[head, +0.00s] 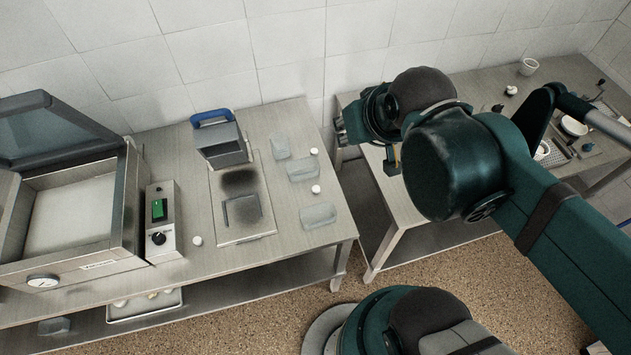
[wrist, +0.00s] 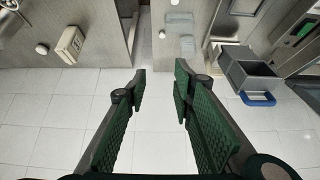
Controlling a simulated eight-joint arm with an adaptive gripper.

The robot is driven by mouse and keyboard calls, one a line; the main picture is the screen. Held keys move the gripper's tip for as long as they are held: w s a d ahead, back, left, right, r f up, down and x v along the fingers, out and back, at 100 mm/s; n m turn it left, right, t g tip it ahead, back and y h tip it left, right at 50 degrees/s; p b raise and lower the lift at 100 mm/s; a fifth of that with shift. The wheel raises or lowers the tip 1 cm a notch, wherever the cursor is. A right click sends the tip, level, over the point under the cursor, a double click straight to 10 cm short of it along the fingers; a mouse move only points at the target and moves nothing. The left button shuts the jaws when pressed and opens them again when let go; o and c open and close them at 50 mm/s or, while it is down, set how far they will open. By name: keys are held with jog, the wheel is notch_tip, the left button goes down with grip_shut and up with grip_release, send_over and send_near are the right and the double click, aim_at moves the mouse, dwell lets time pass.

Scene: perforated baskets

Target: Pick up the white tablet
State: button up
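Several small white round pieces that could be the white tablet are in view, and I cannot tell which one is meant. In the head view one lies beside the control box (head: 196,241), and two lie near the clear blocks, a farther one (head: 314,151) and a nearer one (head: 316,189). The wrist view shows a white piece (wrist: 162,33) beyond my fingertips and another (wrist: 42,48) at the left. My gripper (wrist: 160,83) is open and empty, held above and apart from the tables. In the head view its fingers are not clear.
A grey box with a blue handle (head: 221,145) stands on the left bench (head: 262,262) near several clear blocks (head: 303,168). An open-lidded chamber (head: 75,265) is at far left. The right bench (head: 465,88) holds a cup (head: 528,66) and small ware. A gap separates the benches.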

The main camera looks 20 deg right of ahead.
jog(key=n+g+b, duration=0.7)
jog(key=n+b, duration=0.4)
jog(key=n, duration=1.1)
send_over(316, 188)
notch_tip(316, 188, down, 31)
jog(key=shift+w+d+r, duration=0.1)
jog(key=shift+d, duration=0.05)
jog(key=shift+f+b, duration=0.3)
jog(key=shift+f, duration=1)
jog(key=shift+f, duration=0.1)
